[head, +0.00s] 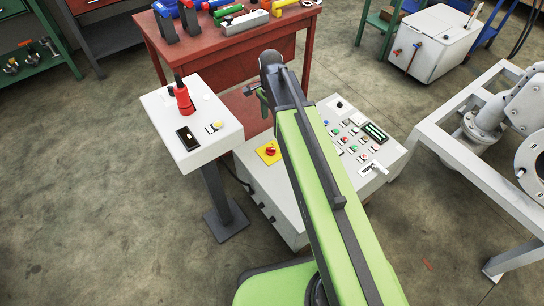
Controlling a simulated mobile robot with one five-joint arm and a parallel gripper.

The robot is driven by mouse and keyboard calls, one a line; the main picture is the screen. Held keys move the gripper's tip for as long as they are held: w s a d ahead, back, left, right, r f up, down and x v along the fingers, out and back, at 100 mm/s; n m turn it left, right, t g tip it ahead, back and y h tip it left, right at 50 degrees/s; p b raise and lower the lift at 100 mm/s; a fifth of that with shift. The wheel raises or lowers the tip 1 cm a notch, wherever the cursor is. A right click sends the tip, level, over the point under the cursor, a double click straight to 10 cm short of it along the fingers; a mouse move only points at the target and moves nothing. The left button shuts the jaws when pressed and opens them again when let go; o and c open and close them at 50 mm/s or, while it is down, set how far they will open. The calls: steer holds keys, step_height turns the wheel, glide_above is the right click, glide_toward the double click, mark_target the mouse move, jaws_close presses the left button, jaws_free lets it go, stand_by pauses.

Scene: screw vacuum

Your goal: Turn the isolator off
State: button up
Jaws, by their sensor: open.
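The isolator (269,152) is a red rotary knob on a yellow square plate, on the left part of the white control cabinet's top. The knob's exact setting is too small to read. My gripper (259,99) is a small dark shape at the far end of my green arm, above and slightly left of the isolator in the picture. It is open and looks apart from the knob. My arm hides part of the cabinet top just right of the isolator.
Buttons and a display fill the cabinet panel (352,137). Left of it stands a white pedestal box (205,136) with a red upright handle (183,99). A red workbench (226,50) with tools is behind. A white frame (455,150) stands right. Floor at left is clear.

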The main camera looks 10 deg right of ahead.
mark_target(271, 148)
step_height(271, 148, down, 17)
steer(key=b, duration=1.7)
steer(key=shift+f, duration=0.15)
jaws_close()
